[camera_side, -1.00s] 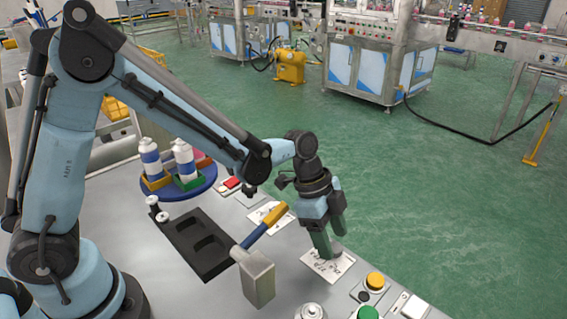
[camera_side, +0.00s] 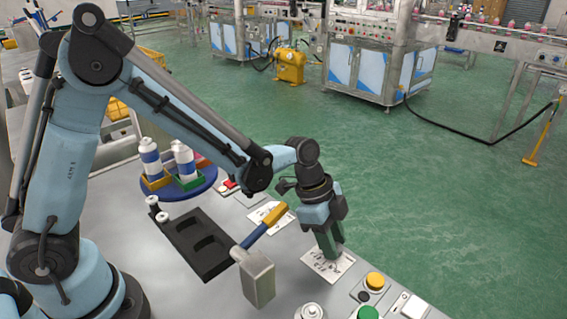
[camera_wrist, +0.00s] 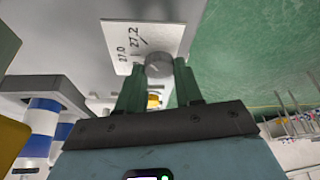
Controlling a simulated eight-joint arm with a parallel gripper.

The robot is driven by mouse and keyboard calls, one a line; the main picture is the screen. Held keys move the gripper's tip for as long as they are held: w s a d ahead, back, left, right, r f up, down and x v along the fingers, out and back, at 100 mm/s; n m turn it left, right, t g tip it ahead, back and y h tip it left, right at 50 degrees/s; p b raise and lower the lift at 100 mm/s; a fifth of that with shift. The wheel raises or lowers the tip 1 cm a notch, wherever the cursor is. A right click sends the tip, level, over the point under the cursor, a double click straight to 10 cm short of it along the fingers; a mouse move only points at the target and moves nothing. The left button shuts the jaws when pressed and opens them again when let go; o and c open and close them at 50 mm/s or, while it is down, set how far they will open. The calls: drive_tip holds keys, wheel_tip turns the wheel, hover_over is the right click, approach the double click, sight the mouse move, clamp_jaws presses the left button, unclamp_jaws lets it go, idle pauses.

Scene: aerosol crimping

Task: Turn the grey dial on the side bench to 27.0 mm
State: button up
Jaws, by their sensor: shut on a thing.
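The grey dial (camera_wrist: 158,66) shows in the wrist view as a round knob between the two green fingers of my gripper (camera_wrist: 160,84). The gripper is shut on it. Behind the dial is a white scale card (camera_wrist: 112,38) with the printed marks 27.0 and 27.2. A faint line shows on the dial face, but I cannot read its setting. In the side view my gripper (camera_side: 331,248) points down over the white card (camera_side: 318,264) at the bench edge, and the fingers hide the dial.
Yellow (camera_side: 375,280) and green (camera_side: 368,312) buttons are at front right. A blue turntable (camera_side: 200,188) with bottles stands behind left.

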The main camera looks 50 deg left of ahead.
drive_tip(key=shift+n+t, duration=0.5)
drive_tip(key=shift+n, duration=0.8)
drive_tip(key=o, duration=1)
drive_tip(key=shift+o, duration=0.2)
drive_tip(key=v, duration=1.2)
drive_tip(key=shift+d+r, duration=0.1)
